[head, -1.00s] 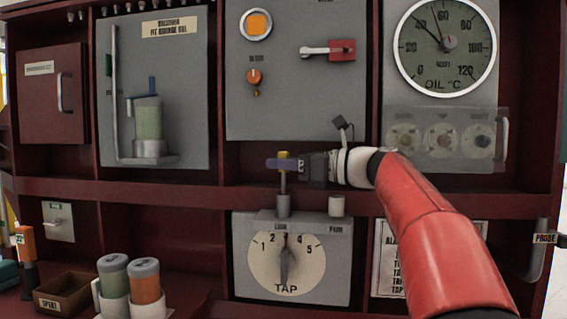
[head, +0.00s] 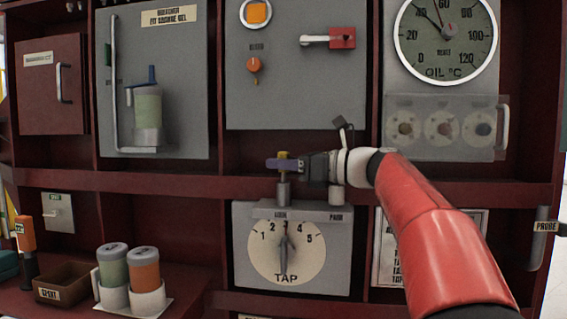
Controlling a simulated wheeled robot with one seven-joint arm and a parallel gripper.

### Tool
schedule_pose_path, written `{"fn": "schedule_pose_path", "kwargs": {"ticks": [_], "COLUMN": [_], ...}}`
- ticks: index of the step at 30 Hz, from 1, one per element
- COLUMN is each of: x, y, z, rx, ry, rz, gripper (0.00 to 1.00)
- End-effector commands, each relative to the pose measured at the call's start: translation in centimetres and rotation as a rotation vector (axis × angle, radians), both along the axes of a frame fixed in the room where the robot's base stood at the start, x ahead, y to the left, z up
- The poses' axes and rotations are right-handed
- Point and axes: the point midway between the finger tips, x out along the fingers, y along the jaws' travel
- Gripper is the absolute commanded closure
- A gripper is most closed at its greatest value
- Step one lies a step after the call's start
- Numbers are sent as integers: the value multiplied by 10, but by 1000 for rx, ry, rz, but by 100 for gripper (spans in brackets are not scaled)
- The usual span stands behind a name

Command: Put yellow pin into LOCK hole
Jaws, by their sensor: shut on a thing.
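My gripper (head: 284,165) is shut on the yellow pin (head: 284,154), whose yellow head shows just above the fingers. The pin is upright, with a short piece of its grey shaft showing below the fingers. The grey LOCK socket (head: 284,195) stands directly under it, on the ledge above the TAP dial (head: 286,247). The shaft meets the top of this socket in the picture. Its lower tip is not visible, and I cannot tell how deep it sits.
The PARK socket (head: 337,197) stands to the right on the same ledge, close under my wrist. A red shelf rail (head: 150,187) runs behind the sockets. The oil gauge (head: 446,40) and a clear cover (head: 440,128) are at upper right.

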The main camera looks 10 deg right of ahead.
Motion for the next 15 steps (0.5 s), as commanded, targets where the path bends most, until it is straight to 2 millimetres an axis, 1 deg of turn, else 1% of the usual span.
{"fn": "schedule_pose_path", "kwargs": {"ticks": [15], "x": [0], "y": [0], "z": [-14], "rx": [0], "ry": [0], "rz": [0], "gripper": [100]}}
